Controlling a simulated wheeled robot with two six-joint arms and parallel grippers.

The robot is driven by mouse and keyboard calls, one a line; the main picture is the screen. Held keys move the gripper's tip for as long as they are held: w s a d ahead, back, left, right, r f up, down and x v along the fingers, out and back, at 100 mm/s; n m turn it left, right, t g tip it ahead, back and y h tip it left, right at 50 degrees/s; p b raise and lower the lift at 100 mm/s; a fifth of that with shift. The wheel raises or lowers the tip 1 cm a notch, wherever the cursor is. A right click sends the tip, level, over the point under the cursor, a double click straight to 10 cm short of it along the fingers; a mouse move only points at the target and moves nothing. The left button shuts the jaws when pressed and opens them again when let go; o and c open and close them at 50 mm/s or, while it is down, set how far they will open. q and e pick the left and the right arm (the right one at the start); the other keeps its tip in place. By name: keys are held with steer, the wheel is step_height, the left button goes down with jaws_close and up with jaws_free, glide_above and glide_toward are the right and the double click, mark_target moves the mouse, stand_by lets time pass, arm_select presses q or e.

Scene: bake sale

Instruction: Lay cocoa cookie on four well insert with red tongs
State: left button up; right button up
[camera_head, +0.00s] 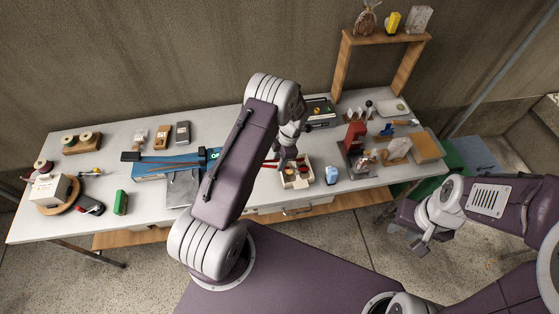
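The box-like four well insert (310,181) stands near the table's front edge, right of centre, with small round items in its wells. My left gripper (287,160) points down at the insert's back left. Red strips that look like the red tongs (268,164) show just left of this gripper, partly hidden by my arm. I cannot tell whether the fingers are shut on them. The cocoa cookie cannot be told apart at this size. My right gripper (424,242) hangs off the table's right front, its fingers apart and empty.
A blue-white item (331,175) stands right of the insert. A red machine (355,138) stands behind it. A blue box (149,167) lies left of my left arm. A wooden shelf (343,68) rises at the back right. The table's left front holds a green block (121,202).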

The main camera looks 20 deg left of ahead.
arm_select(q)
steer(key=shift+r, duration=0.15)
steer(key=s+a+p+v, duration=0.1)
steer(key=p+v, duration=0.4)
steer(key=v, duration=0.4)
steer(key=shift+a+r+p, duration=0.25)
steer(key=shift+r+p, duration=0.05)
steer(key=shift+r, duration=0.2)
steer(key=shift+s, duration=0.1)
